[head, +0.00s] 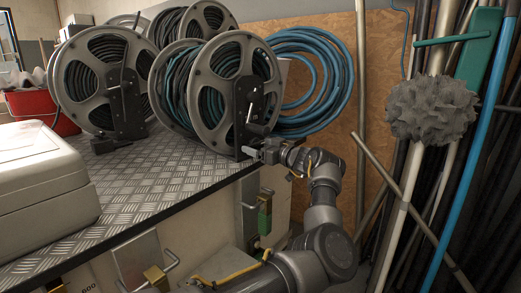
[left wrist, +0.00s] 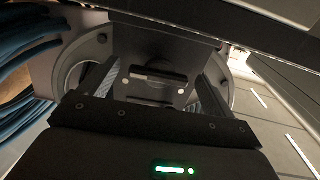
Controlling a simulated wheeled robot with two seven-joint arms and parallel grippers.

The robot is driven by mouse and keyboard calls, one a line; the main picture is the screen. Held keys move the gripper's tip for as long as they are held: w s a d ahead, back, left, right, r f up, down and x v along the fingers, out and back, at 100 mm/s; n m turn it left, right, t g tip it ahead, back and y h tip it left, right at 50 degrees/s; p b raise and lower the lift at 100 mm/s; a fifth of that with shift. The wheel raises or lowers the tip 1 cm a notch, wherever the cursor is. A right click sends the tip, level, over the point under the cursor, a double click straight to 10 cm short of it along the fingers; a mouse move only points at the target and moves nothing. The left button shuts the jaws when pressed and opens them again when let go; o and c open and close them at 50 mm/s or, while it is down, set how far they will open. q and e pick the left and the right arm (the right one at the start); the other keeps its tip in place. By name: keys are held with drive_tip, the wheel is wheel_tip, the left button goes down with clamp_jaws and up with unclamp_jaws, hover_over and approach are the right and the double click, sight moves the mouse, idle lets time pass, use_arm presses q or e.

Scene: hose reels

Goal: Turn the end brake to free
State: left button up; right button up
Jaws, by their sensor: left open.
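The front hose reel (head: 200,92) has grey flanges and dark hose and stands at the counter's right end. Its dark bracket (head: 242,128) carries a thin upright lever (head: 250,112), which looks like the end brake; I cannot read its setting. My left gripper (head: 258,150) is at the foot of this bracket, just right of it and below the lever. In the left wrist view its two fingers (left wrist: 155,88) stand apart, with a dark plate (left wrist: 155,75) beyond them. Nothing shows held. I cannot tell whether it touches the bracket. My right gripper is not in view.
A second reel (head: 100,75) with its own bracket (head: 122,108) stands left, and more reels stand behind. A grey case (head: 40,180) sits on the metal counter (head: 150,185). Blue hose (head: 310,85) hangs on the wall. Poles and a shaggy grey mop head (head: 432,108) stand right.

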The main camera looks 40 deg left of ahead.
use_arm(q)
drive_tip(key=shift+c, duration=0.4)
drive_tip(key=c, duration=0.9)
